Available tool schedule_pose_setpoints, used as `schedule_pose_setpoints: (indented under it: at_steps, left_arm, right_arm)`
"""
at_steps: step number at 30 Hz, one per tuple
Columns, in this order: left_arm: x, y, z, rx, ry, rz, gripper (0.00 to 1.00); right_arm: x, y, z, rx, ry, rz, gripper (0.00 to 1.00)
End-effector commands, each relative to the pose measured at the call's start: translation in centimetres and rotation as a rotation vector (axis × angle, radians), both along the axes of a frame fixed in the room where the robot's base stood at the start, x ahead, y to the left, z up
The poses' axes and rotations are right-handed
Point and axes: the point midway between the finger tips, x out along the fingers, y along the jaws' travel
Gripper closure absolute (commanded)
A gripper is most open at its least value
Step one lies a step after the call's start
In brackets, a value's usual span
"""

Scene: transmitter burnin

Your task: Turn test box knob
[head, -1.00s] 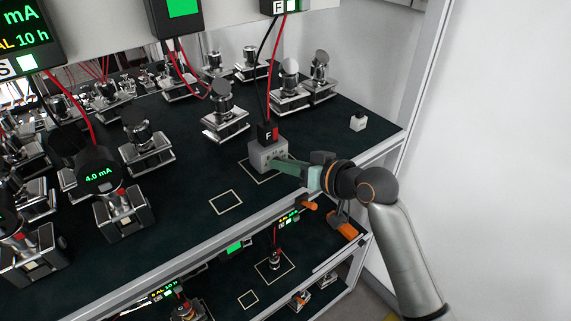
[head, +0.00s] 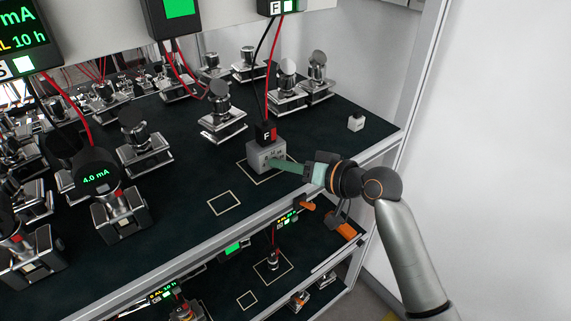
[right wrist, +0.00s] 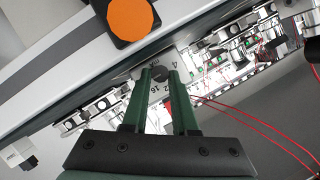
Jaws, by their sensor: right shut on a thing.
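The test box (head: 258,158) is a small grey box inside a pale square outline on the dark upper shelf. A black plug marked F (head: 265,134) sits on its top, with a red and a black lead going up. My right gripper (head: 277,164) reaches it from the right, its green fingers at the box's front face. In the right wrist view the fingertips (right wrist: 160,77) are closed on the round dark knob (right wrist: 160,72). Scale numbers show around the knob on the pale face. The knob is hidden in the head view. My left gripper is not in view.
Several silver transmitters on stands fill the shelf to the left and behind. An empty outlined square (head: 226,203) lies left of the box. The shelf's front rail (head: 215,254) runs below my gripper.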

Motion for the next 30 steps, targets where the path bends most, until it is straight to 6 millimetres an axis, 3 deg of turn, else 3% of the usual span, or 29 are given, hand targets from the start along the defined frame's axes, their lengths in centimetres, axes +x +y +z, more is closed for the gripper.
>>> schedule_pose_setpoints:
  at_steps: [1, 9, 22, 30]
  left_arm:
    - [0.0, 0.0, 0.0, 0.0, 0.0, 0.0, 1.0]
    - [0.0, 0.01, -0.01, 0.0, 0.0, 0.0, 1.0]
    - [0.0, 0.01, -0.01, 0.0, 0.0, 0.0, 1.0]
    - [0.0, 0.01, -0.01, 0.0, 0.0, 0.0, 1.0]
  right_arm:
    - [0.03, -0.02, 0.05, 0.001, -0.001, -0.001, 0.7]
    - [0.0, 0.0, 0.02, 0.0, -0.001, 0.0, 0.43]
    - [-0.05, 0.04, -0.03, -0.018, -0.012, 0.001, 0.43]
    - [-0.29, 0.39, 0.21, -0.224, -0.165, 0.002, 0.43]
